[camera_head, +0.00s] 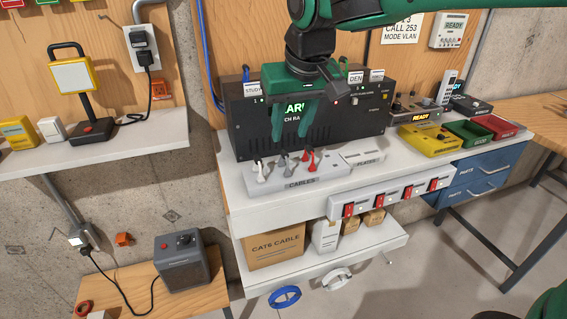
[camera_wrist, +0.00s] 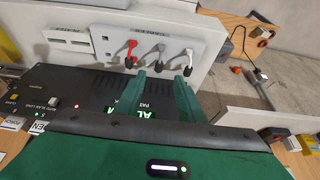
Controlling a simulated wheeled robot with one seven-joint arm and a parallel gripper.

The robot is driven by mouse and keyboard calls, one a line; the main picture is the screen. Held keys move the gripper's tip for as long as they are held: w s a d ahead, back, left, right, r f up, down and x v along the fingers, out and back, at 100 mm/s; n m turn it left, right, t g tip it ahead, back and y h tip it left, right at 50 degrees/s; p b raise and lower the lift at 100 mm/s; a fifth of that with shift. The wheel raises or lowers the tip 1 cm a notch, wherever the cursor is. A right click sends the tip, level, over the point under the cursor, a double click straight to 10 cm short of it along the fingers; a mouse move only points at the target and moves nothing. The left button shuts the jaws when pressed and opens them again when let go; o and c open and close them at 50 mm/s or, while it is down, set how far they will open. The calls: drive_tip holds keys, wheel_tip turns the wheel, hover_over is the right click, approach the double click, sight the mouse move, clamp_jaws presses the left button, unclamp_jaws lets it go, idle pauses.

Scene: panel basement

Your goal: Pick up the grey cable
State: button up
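The grey cable (camera_head: 287,162) stands upright in the middle of the white cable holder (camera_head: 330,176) labelled CABLES. It also shows in the wrist view (camera_wrist: 160,50). The white cable (camera_head: 262,173) is to its left and the red cable (camera_head: 309,160) to its right in the head view. My gripper (camera_head: 292,137) is open and empty, its green fingers pointing down in front of the black rack. The grey cable appears beyond the gap between the fingertips in the wrist view (camera_wrist: 162,74). The fingers look apart from the cables.
The black patch rack (camera_head: 345,122) stands close behind my fingers. A plates holder (camera_head: 364,158) is right of the cable holder. A power strip with red switches (camera_head: 392,194) runs along the bench front. Yellow, green and red bins (camera_head: 430,143) stand at the right.

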sight(285, 152)
drive_tip(key=x, duration=0.5)
drive_tip(key=shift+w+x, duration=0.1)
drive_tip(key=shift+x, duration=1.2)
drive_tip(key=shift+w+x, duration=0.15)
drive_tip(key=shift+x, duration=1.2)
drive_tip(key=shift+r, duration=0.1)
drive_tip(key=shift+c, duration=0.4)
clamp_jaws()
